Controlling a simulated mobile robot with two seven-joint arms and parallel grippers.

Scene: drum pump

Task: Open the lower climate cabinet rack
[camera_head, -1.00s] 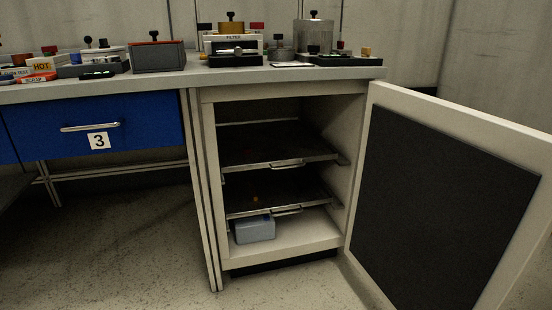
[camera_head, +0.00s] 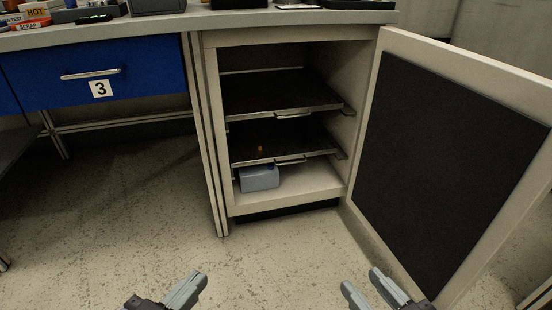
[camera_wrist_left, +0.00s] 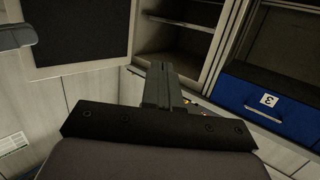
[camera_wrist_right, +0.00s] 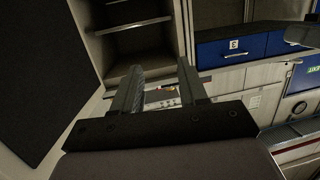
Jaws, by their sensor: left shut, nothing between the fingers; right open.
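The climate cabinet (camera_head: 214,120) stands under the bench with its door (camera_head: 445,170) swung wide open to the right. Inside, the lower rack (camera_head: 285,148) is a dark shelf with a metal front edge and a handle (camera_head: 290,161). A small orange thing lies on it. The upper rack (camera_head: 280,95) sits above it. Both racks look pushed in. My left gripper (camera_head: 196,280) is shut and empty at the bottom of the head view, in front of and below the cabinet. My right gripper (camera_head: 360,280) is open and empty, further right. Neither touches the cabinet.
A grey-blue box (camera_head: 258,178) sits on the cabinet floor under the lower rack. A blue drawer (camera_head: 95,75) marked 3 is to the left. The open door bounds the right side. The floor (camera_head: 280,250) before the cabinet is clear.

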